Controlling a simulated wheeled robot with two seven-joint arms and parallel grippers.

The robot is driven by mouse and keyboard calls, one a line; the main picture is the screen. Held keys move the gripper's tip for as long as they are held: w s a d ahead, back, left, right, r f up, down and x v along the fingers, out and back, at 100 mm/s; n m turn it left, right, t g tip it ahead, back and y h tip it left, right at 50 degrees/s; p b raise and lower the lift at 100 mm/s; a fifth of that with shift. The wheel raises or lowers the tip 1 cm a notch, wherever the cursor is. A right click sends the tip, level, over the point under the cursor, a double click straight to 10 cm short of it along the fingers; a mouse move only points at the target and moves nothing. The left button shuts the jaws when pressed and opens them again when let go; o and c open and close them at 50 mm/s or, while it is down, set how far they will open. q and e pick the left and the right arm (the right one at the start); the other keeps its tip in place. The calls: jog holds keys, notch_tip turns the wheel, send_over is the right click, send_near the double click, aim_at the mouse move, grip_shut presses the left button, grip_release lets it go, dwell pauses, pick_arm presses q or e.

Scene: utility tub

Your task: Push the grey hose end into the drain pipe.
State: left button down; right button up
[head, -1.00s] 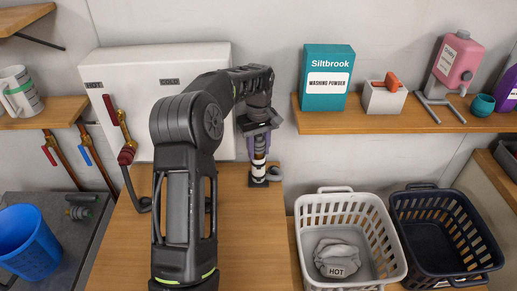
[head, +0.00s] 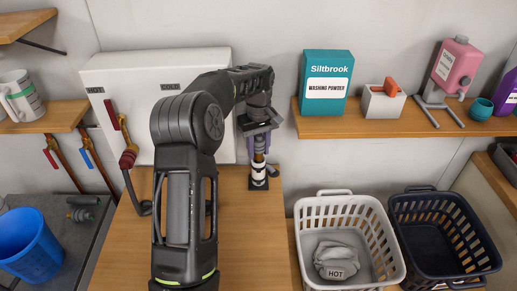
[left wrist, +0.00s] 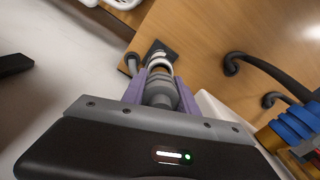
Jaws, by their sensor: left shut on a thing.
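My left gripper (head: 260,145) points down over the back right of the wooden counter, with its purple fingers shut on the grey hose end. In the left wrist view the grey ribbed hose end (left wrist: 160,92) sits between the purple fingers. The drain pipe, with a white collar (head: 258,170) and black base, stands upright directly below the fingers. Its pale rim (left wrist: 158,62) also shows just past the hose end in the left wrist view. The two look roughly in line; the fingers hide whether the tip is inside. My right gripper is not in view.
A wooden counter (head: 110,245) lies under my arm, with a white tank or box (head: 130,65) behind it. A red-handled tap (head: 110,112) and dark hose are at left. A white basket (head: 350,200) and a dark basket (head: 440,230) stand at right, below a shelf (head: 400,124).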

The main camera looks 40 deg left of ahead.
pick_arm(q)
jog(key=shift+f+b, duration=0.55)
jog(key=shift+f, duration=0.25)
jog(key=shift+r, duration=0.15)
jog(key=shift+r+p, duration=0.55)
jog(key=shift+r, duration=0.25)
jog(key=shift+r, duration=0.25)
dwell(0.3)
jog(key=shift+f+b, duration=0.75)
jog(key=shift+f, duration=0.45)
dwell(1.3)
jog(key=c, duration=0.9)
grip_release()
jog(key=shift+r, duration=0.1)
